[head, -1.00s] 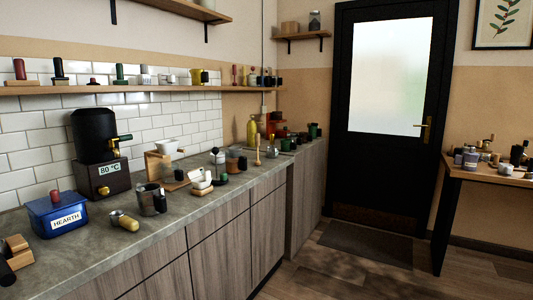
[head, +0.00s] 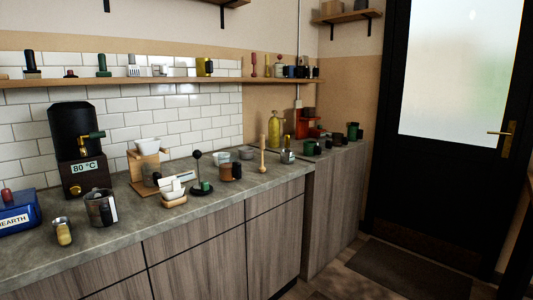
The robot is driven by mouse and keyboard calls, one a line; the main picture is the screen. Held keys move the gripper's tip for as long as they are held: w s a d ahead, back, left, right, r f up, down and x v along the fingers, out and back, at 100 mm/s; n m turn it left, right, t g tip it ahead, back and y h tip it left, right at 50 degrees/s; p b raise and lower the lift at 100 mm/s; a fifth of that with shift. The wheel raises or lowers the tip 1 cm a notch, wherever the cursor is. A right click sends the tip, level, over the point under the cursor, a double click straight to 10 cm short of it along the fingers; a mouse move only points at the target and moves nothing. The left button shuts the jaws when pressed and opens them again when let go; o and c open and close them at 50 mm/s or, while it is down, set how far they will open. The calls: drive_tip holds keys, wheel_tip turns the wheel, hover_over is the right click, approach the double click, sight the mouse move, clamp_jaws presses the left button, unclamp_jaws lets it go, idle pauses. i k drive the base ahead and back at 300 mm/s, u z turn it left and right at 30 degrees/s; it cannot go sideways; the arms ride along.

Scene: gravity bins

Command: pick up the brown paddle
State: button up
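A light-brown wooden paddle-like tool (head: 263,157) stands upright on the grey counter, near the corner where the counter steps to the right. It is slim, with a rounded knob at the top and a wider foot. It is small in the view, so I cannot be sure that it is the brown paddle. My gripper is not in view.
The counter (head: 240,196) is crowded: a black dispenser (head: 75,128), a wooden dripper stand (head: 143,172), a glass pitcher (head: 101,208), a black-knobbed tool (head: 197,168), a brown jar (head: 230,172) and a yellow bottle (head: 275,132). Floor shows before the black door (head: 435,205).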

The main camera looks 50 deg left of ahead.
sight(262, 138)
drive_tip(key=u, duration=0.35)
drive_tip(key=i, duration=1.5)
drive_tip(key=u, duration=1.55)
drive_tip(key=i, duration=0.95)
drive_tip(key=u, duration=1)
